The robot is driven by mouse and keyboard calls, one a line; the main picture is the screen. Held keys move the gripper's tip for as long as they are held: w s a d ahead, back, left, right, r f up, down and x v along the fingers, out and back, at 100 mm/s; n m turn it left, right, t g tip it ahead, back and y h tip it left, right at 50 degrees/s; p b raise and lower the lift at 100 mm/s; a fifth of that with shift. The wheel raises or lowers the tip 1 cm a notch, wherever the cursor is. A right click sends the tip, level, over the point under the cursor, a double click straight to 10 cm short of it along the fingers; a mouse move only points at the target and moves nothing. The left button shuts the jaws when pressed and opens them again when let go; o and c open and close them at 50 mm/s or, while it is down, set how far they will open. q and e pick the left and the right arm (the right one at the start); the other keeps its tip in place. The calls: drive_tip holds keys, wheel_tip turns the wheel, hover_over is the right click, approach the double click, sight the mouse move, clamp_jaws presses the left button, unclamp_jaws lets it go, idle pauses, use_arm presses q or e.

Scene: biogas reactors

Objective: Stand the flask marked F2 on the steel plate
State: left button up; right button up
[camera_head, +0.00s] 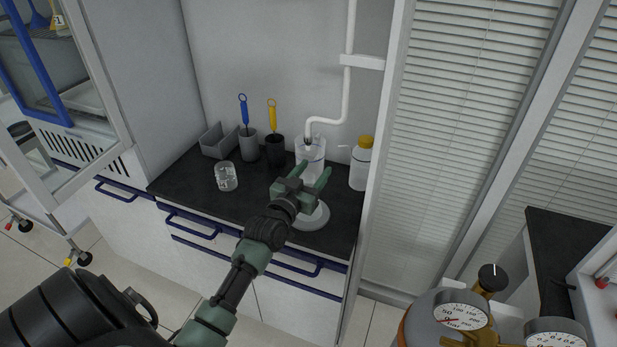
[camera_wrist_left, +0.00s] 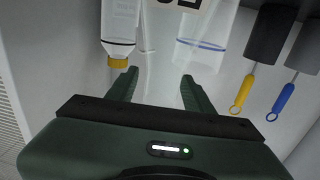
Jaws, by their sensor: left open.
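My left gripper (camera_head: 315,168) is open and empty over the black bench, in front of a clear vessel (camera_head: 311,148) below the white pipe. A partly cut-off label with dark marks (camera_wrist_left: 190,3) shows at the top edge there. A pale round disc (camera_head: 316,219) lies partly hidden under the gripper; I cannot tell whether it is the steel plate. No F2 mark is clearly readable. My right gripper is out of view.
A clear glass (camera_head: 226,177) stands on the left of the bench (camera_head: 195,184). Behind are a grey bin (camera_head: 219,141) and two holders with a blue brush (camera_head: 244,110) and a yellow brush (camera_head: 272,115). A yellow-capped bottle (camera_head: 361,165) stands right, beside the wall edge.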

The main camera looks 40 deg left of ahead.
use_arm(q)
drive_tip(key=s+d+b, duration=0.1)
drive_tip(key=s, duration=1.1)
drive_tip(key=shift+d+b, duration=0.35)
drive_tip(key=shift+d, duration=0.05)
drive_tip(key=shift+w, duration=0.1)
